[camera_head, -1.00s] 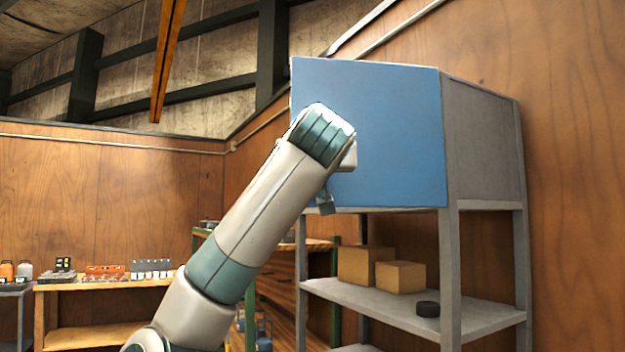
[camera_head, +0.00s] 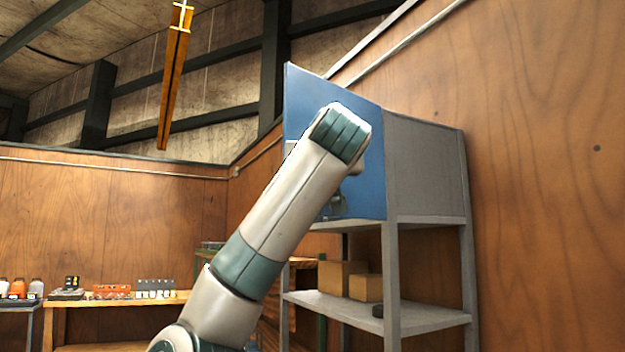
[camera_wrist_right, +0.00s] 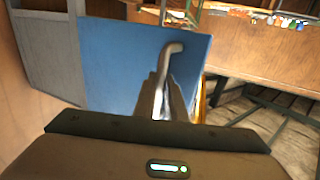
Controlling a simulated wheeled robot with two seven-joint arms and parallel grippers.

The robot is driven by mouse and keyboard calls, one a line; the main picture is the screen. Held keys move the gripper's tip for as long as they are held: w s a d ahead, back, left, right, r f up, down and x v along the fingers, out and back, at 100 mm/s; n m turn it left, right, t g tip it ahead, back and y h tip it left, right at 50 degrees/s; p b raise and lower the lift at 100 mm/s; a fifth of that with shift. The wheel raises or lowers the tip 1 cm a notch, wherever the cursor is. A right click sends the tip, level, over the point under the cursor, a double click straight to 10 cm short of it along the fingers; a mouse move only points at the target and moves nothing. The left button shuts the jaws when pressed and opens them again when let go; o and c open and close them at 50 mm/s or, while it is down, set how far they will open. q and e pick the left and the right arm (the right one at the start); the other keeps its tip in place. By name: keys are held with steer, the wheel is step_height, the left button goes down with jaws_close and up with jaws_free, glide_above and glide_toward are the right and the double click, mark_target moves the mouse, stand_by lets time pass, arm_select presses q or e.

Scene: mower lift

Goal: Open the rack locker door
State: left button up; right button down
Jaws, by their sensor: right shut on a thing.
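The rack locker is a grey box with a blue door (camera_head: 305,100) on top of a grey shelf rack. The door stands partly open, hinged at its right edge, its left edge swung toward me. The locker's grey side (camera_head: 425,165) is to the right; its inside is hidden behind the door. My right arm reaches up in front of the door and hides most of its gripper in the head view. In the right wrist view, my right gripper (camera_wrist_right: 163,98) is shut on the bent metal handle (camera_wrist_right: 173,47) of the door. My left gripper is not in view.
The rack's lower shelf (camera_head: 430,318) holds cardboard boxes (camera_head: 340,278) and a dark round object (camera_head: 378,311). A wooden workbench (camera_head: 120,299) with small items stands at the left. A wooden wall (camera_head: 550,200) closes off the right side.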

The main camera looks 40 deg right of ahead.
steer(key=shift+s+r, duration=0.15)
steer(key=shift+s, duration=0.1)
steer(key=shift+w, duration=0.1)
steer(key=c, duration=2.1)
jaws_free()
steer(key=shift+d, duration=0.2)
steer(key=shift+a, duration=0.1)
